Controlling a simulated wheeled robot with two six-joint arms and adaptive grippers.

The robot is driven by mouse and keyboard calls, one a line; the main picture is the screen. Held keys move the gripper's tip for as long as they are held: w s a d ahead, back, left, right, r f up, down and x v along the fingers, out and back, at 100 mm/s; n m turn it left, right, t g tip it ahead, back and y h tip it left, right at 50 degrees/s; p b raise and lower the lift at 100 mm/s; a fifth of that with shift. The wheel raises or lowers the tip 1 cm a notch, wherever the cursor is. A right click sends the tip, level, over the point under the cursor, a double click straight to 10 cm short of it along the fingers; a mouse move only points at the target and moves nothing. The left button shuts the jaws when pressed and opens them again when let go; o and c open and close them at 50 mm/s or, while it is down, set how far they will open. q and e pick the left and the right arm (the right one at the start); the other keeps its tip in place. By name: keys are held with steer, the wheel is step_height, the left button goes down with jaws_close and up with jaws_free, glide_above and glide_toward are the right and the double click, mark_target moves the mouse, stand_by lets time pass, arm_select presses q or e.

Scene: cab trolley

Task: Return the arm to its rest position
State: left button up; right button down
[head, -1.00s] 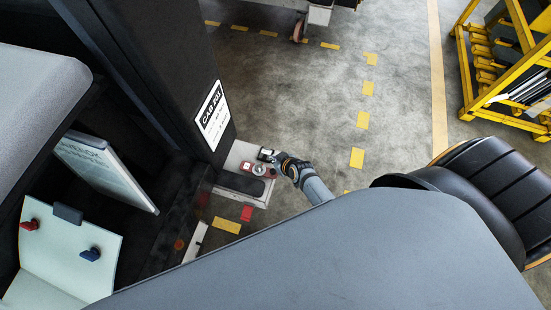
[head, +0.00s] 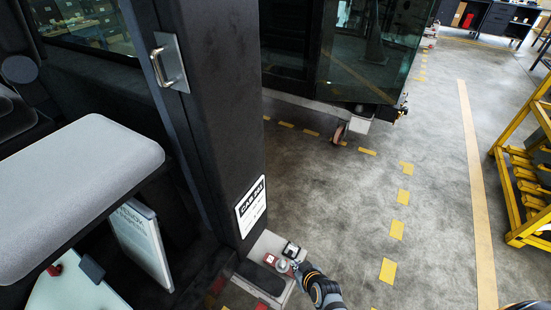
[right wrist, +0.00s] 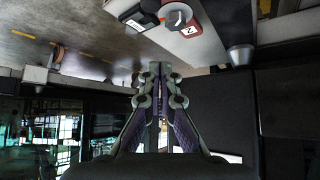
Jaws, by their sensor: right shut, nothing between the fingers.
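My right gripper (head: 299,268) shows at the bottom of the head view, small and partly blurred, beside the red block with a round knob (head: 281,265) low at the foot of the dark cab post. In the right wrist view the right gripper (right wrist: 159,78) has its fingers together with nothing between them. The knob (right wrist: 177,17) on its red-edged plate is ahead of the fingertips, with a visible gap. My left gripper is in neither view.
The dark cab post (head: 205,130) with a handle (head: 168,63) and a white label (head: 251,207) stands left of my right arm. A grey padded armrest (head: 85,170) is at left. A yellow rack (head: 525,180) is at far right. Open floor (head: 350,215) lies between.

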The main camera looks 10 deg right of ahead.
steer(key=shift+f, duration=0.1)
steer(key=s+d+f+g, duration=0.2)
steer(key=s+d+f, duration=0.2)
steer(key=s+f, duration=0.3)
steer(key=s+d+f+m+g+h, duration=0.1)
steer(key=s+d+f, duration=0.3)
steer(key=s, duration=0.9)
steer(key=s+d+f+m+g+h+p, duration=0.1)
steer(key=s+d+f+g, duration=0.3)
steer(key=s+f, duration=0.6)
steer(key=shift+s+d+f, duration=0.35)
steer(key=shift+d+f, duration=0.25)
steer(key=shift+w, duration=0.1)
